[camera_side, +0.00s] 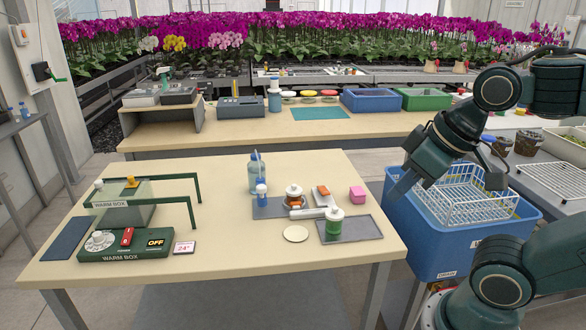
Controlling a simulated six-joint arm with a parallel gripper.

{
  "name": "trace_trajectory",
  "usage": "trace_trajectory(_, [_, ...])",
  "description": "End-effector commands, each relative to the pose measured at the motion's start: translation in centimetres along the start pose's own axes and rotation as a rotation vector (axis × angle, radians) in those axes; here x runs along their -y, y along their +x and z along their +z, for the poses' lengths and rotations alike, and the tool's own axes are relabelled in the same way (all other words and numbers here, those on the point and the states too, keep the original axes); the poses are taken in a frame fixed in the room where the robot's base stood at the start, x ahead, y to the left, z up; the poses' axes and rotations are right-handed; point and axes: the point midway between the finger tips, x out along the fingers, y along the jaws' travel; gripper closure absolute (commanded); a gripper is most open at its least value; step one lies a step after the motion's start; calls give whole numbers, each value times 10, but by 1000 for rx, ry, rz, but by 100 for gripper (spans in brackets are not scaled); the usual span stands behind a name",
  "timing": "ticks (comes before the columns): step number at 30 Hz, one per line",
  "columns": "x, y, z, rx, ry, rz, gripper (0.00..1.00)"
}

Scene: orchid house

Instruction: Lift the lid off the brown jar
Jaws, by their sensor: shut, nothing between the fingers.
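A small jar with a brown-orange body and a pale top (294,196) stands on the right part of the near table, at the edge of a grey mat. It is too small to make out whether its pale top is a separate lid. My gripper (401,186) is shut and empty.
A warm box (126,242) stands left. A blue crate (459,254) holds a white rack. The table's middle is clear.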

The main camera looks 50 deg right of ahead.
Motion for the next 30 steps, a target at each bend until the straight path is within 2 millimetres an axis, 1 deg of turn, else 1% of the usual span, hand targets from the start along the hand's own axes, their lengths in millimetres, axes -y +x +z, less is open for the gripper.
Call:
trace_trajectory(4, [0, 0, 0, 0, 0, 0, 100])
trace_trajectory(5, [0, 0, 0, 0, 0, 0, 98])
trace_trajectory(6, [0, 0, 0, 0, 0, 0, 90])
trace_trajectory(8, [0, 0, 0, 0, 0, 0, 78])
trace_trajectory(9, [0, 0, 0, 0, 0, 0, 71])
trace_trajectory(11, [0, 0, 0, 0, 0, 0, 59])
trace_trajectory(12, [0, 0, 0, 0, 0, 0, 51])
trace_trajectory(16, [0, 0, 0, 0, 0, 0, 25])
trace_trajectory(25, [0, 0, 0, 0, 1, 0, 25])
trace_trajectory(30, [-1, -1, -8, 8, 17, 3, 25])
